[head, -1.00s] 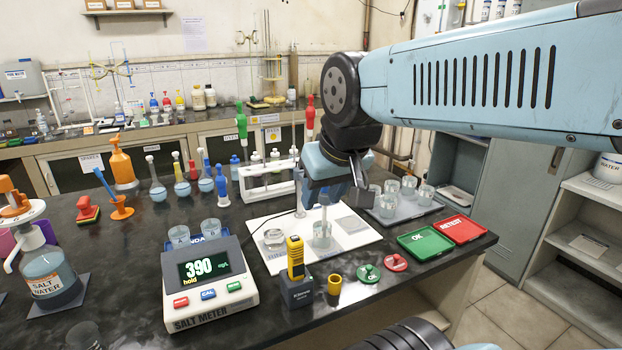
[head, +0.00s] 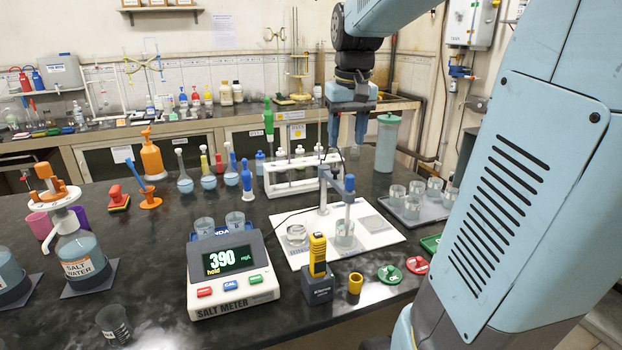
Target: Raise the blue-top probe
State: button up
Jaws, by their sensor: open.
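The blue-top probe (head: 349,190) stands upright on the white board (head: 376,239), held by a stand arm (head: 325,178). Its lower end reaches into a small glass beaker (head: 345,233). A thin cable runs from the stand area toward the salt meter (head: 232,275), whose display reads 390 with "hold". My gripper (head: 348,143) is above and beyond the probe, pointing down, its two blue fingers apart with nothing between them. It does not touch the probe.
A white rack (head: 300,177) with bottles stands left of the probe. A grey-green cylinder (head: 386,143) stands close to the right of my gripper. A tray of beakers (head: 413,213) is at right. A yellow handheld device (head: 318,255) stands in front.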

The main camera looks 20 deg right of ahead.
jog(key=g, duration=0.1)
send_over(350, 175)
jog(key=f, duration=0.1)
jog(key=shift+g, duration=0.3)
notch_tip(350, 175, down, 14)
jog(key=shift+w+r, duration=0.1)
grip_shut()
dwell(0.5)
